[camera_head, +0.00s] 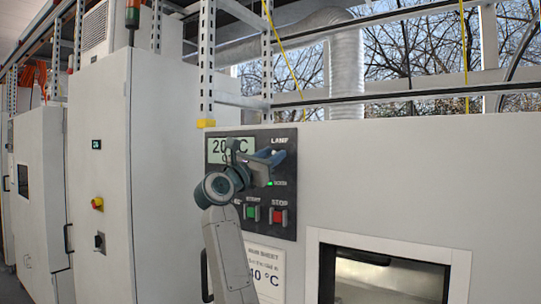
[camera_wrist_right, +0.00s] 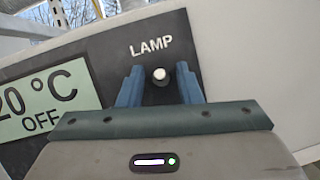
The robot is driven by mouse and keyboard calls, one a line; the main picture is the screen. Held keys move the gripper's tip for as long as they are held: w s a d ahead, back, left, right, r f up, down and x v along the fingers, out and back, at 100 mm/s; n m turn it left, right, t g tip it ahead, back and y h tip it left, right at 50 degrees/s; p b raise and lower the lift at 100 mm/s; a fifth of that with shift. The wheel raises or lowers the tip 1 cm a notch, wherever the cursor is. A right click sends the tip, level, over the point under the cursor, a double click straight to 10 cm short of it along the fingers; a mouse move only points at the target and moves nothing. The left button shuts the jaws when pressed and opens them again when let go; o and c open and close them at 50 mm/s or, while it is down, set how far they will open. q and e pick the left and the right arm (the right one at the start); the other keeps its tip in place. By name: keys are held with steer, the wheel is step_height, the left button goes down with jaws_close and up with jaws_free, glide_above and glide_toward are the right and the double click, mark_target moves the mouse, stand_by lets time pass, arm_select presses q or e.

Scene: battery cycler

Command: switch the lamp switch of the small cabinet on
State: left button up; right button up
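The lamp switch (camera_wrist_right: 159,74) shows in the right wrist view as a small pale round-ended knob on the dark control panel (camera_wrist_right: 108,58), just under the word LAMP. My right gripper (camera_wrist_right: 159,80) is open, with one blue finger on each side of the knob and a gap to both. In the head view my right gripper (camera_head: 274,156) is in front of the upper right of the same panel (camera_head: 237,190), below the LAMP label (camera_head: 279,141), and hides the switch. Whether the switch is on or off I cannot tell. My left gripper is not in view.
The panel's display (camera_wrist_right: 45,97) reads 20 °C and OFF. Below my right gripper are a green START button (camera_head: 252,214) and a red STOP button (camera_head: 279,217). A framed window (camera_head: 455,285) is at the lower right. A tall cabinet (camera_head: 100,150) stands to the left.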

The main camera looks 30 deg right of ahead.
jaws_close()
steer(key=shift+r+g+y, duration=0.3)
steer(key=shift+r+y, duration=0.05)
steer(key=shift+y, duration=0.55)
steer(key=shift+o, duration=0.2)
jaws_free()
steer(key=b+v, duration=0.6)
steer(key=v, duration=0.4)
steer(key=shift+s+a, duration=0.15)
steer(key=shift+a, duration=0.25)
